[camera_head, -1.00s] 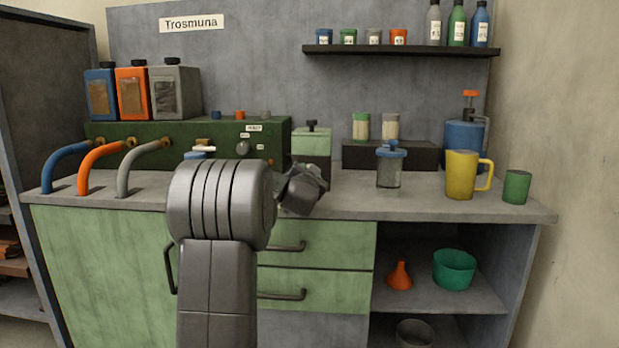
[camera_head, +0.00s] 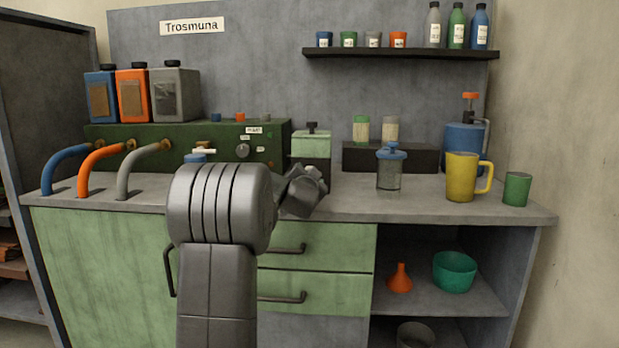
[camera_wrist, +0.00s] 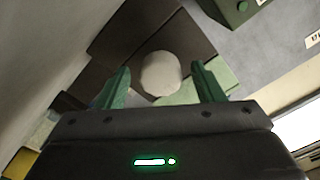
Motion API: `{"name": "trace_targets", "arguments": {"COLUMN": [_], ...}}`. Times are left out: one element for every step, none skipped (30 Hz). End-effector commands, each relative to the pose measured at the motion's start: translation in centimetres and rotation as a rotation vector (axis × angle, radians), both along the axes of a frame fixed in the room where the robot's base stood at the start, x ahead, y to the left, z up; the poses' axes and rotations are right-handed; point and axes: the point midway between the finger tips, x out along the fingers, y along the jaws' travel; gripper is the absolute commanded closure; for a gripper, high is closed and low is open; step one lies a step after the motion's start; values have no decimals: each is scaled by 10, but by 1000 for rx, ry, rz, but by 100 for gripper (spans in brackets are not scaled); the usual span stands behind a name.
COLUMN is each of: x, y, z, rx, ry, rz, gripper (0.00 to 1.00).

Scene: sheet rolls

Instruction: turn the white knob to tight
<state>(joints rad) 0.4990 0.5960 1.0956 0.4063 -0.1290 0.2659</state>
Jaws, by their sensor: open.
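My gripper (camera_wrist: 160,68) is open, its two green fingers spread on either side of a pale round thing (camera_wrist: 161,75) in the wrist view. I cannot tell whether that is the knob, or whether the fingers touch it. In the head view, a small pale grey knob (camera_head: 242,150) sits on the front of the dark green machine (camera_head: 180,137), with small white labels (camera_head: 254,130) near it. The label text is too small to read surely. My fingers are hidden in the head view; my dark wrist (camera_head: 302,192) is right of and below the knob.
A blue-lidded jar (camera_head: 389,170), a yellow mug (camera_head: 461,178) and a green cup (camera_head: 516,189) stand farther right. Blue, orange and grey hoses (camera_head: 128,180) curve at the left.

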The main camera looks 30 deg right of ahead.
Motion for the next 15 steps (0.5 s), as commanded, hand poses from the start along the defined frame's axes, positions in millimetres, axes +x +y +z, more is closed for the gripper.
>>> {"name": "trace_targets", "arguments": {"x": [0, 0, -1, -2, -4, -6, -9, -12, -17, -21, -26, -33, -38, -43, -50], "y": [0, 0, 1, 1, 2, 4, 6, 8, 11, 13, 16, 20, 24, 27, 31], "z": [0, 1, 1, 1, 1, 1, 1, 1, 0, 1, 0, 2, 1, 1, 1], "rx": [0, -1, -1, -2, -2, -1, -1, -1, -1, -2, -2, -1, -2, -1, -1], "ry": [-1, -1, -1, -1, -1, -2, -1, -1, -1, -1, -1, -2, -1, 0, 0], "rz": [-1, 0, 0, 0, 0, 0, 0, 0, 0, 1, 0, 0, 0, 1, 1], "gripper": [39, 39, 39, 39, 39, 39, 39, 39, 39, 39, 39, 39, 39, 39, 39]}}
